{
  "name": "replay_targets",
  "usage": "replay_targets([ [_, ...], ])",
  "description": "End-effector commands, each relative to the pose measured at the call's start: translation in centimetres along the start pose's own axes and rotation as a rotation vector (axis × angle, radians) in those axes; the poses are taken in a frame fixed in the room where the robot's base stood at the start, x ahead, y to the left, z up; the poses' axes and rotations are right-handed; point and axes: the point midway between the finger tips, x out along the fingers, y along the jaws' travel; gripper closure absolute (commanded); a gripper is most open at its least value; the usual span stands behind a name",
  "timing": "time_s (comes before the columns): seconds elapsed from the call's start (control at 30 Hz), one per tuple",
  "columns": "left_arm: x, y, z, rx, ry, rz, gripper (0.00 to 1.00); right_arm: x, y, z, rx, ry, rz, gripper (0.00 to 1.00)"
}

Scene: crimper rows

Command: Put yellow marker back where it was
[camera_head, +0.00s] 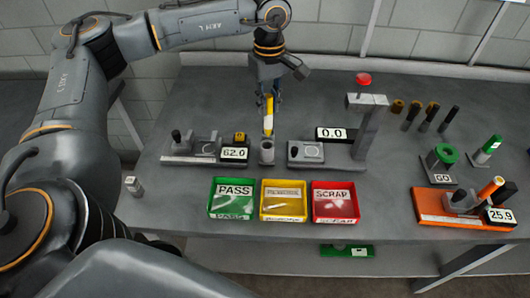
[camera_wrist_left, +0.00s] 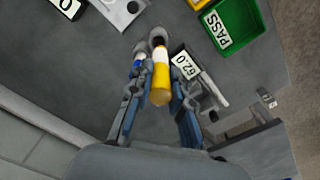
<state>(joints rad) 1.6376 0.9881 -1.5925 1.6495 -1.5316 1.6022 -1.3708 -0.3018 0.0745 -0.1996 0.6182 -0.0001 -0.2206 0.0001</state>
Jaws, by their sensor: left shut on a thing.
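The yellow marker (camera_head: 268,115) is upright between the fingers of my left gripper (camera_head: 268,97), which is shut on it. Its lower end is just above the mouth of a small grey cup (camera_head: 267,153); I cannot tell whether its tip is inside. In the left wrist view the yellow marker (camera_wrist_left: 160,78) lies between the finger pads of my left gripper (camera_wrist_left: 159,95), with the cup (camera_wrist_left: 157,36) beyond its far end. My right gripper is not in view.
A gauge reading 62.0 (camera_head: 234,154) stands left of the cup, and a press with a red knob (camera_head: 363,79) stands right. Green PASS (camera_head: 234,188), yellow (camera_head: 283,190) and red SCRAP (camera_head: 334,193) bins are in front. An orange fixture (camera_head: 435,207) is at right.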

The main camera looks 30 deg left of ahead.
Motion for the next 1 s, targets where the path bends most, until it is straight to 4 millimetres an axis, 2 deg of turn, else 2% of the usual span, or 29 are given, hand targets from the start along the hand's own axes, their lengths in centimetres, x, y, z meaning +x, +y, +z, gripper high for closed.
replay_targets([
  [0.13,1.6,-0.1,-1.1,-0.075,-0.001,-0.006,1.0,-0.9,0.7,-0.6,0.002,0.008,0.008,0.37],
  [0.3,4.7,-0.1,-1.1,-0.073,0.0,-0.004,1.0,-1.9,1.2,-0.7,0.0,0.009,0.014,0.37],
  [0.7,9.4,-0.1,-1.0,-0.07,0.0,-0.002,1.0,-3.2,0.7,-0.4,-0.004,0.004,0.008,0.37],
  [1.0,9.9,-0.1,-1.0,-0.069,0.0,0.0,1.0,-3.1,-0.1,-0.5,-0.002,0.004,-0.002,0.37],
])
